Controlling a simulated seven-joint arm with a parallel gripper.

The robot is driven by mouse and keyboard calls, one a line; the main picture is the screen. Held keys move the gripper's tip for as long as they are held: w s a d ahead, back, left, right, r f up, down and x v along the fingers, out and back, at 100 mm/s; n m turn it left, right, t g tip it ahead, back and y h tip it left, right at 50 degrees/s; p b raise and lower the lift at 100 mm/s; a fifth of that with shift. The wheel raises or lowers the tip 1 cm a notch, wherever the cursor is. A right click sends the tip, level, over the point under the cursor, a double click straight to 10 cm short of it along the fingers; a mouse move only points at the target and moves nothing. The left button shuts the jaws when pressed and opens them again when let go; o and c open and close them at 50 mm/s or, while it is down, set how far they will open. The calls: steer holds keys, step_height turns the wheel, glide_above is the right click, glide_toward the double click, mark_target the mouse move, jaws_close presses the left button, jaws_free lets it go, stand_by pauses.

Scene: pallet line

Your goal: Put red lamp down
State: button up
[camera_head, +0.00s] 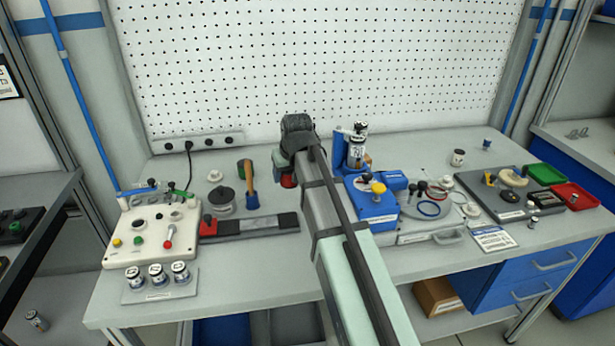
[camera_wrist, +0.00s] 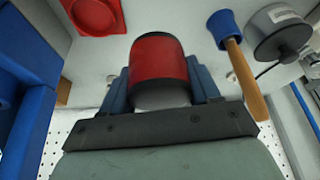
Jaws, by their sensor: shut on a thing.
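The red lamp (camera_wrist: 160,58) is a red cylinder with a dark rim and a pale lower part in the wrist view. My gripper (camera_wrist: 160,88) is shut on it, with a blue finger on each side. In the head view, a little of the red lamp (camera_head: 288,181) shows below my gripper (camera_head: 286,172), above the middle of the bench. A red square piece (camera_wrist: 92,14) with a round centre shows at the top left of the wrist view, apart from the lamp.
A blue-headed mallet (camera_head: 251,199) and a grey pot (camera_head: 223,203) stand left of my gripper. A dark bar (camera_head: 255,226) with a red left end lies nearer the front. A blue fixture (camera_head: 375,206) is close on the right.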

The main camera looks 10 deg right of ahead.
step_height(320, 180, up, 19)
steer(key=n+y, duration=0.2)
steer(key=n, duration=0.3)
glide_above(398, 154)
steer(key=s+d, duration=0.1)
step_height(398, 154, down, 17)
steer(key=shift+g, duration=0.4)
steer(key=shift+f, duration=5.6)
steer(key=shift+f, duration=0.15)
steer(key=o, duration=1.2)
